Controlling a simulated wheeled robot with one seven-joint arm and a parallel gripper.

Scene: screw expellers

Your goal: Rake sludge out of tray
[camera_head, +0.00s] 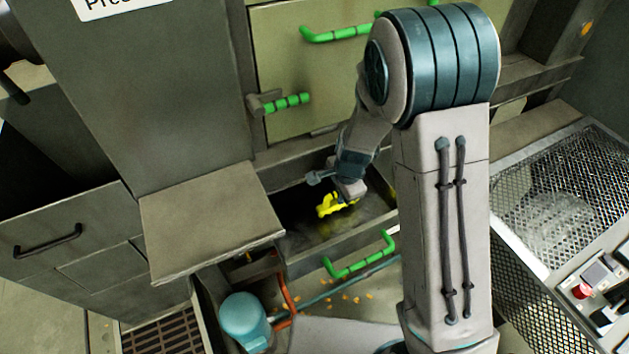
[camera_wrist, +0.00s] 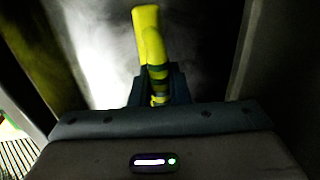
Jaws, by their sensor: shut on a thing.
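The tray (camera_head: 345,239) is a dark drawer-like box, pulled out below the cabinet door, with a green handle (camera_head: 362,262) on its front. My gripper (camera_head: 345,197) is down at the tray, shut on a yellow tool (camera_head: 328,206). In the wrist view the yellow tool (camera_wrist: 147,45) stands out from between my fingers (camera_wrist: 158,90). Dark and pale smoky patches fill the tray's inside in the wrist view; I cannot tell sludge from haze there.
A flat metal ledge (camera_head: 210,220) stands left of the tray. The cabinet door (camera_head: 310,70) with green handles rises behind it. A teal motor-like part (camera_head: 244,318) and orange crumbs lie below. A mesh guard (camera_head: 565,190) and control box with a red button (camera_head: 582,291) are at right.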

